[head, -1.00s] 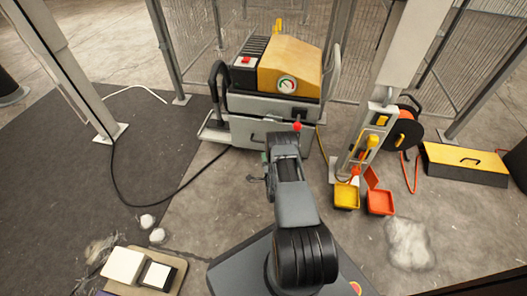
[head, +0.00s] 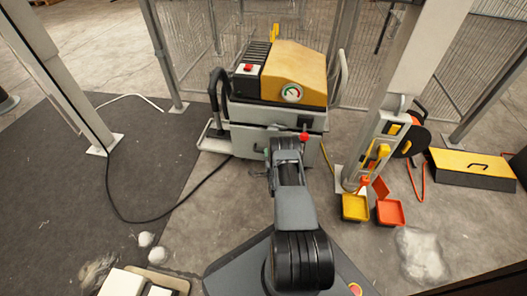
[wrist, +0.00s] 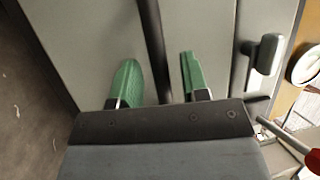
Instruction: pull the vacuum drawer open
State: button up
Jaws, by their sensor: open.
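The vacuum machine (head: 280,75) stands ahead, with a grey body, a yellow top and a round gauge. Its grey drawer front (head: 240,141) is in its lower part, partly hidden by my arm. My gripper (head: 285,146) is up against this front. In the wrist view, my gripper (wrist: 158,78) shows two green fingers, open and apart. A dark bar (wrist: 151,40), which looks like the drawer handle, runs between them across the grey panel. I cannot tell whether either finger touches it. The drawer looks shut.
A red-knobbed lever (head: 303,137) sticks out just above my gripper. A grey post (head: 385,140) with yellow (head: 355,207) and orange (head: 390,212) bins at its foot stands right. A black cable (head: 150,217) curves on the floor left. White fluff lies on both sides.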

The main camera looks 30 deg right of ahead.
jog(key=shift+w+r, duration=0.1)
jog(key=shift+w, duration=0.45)
grip_shut()
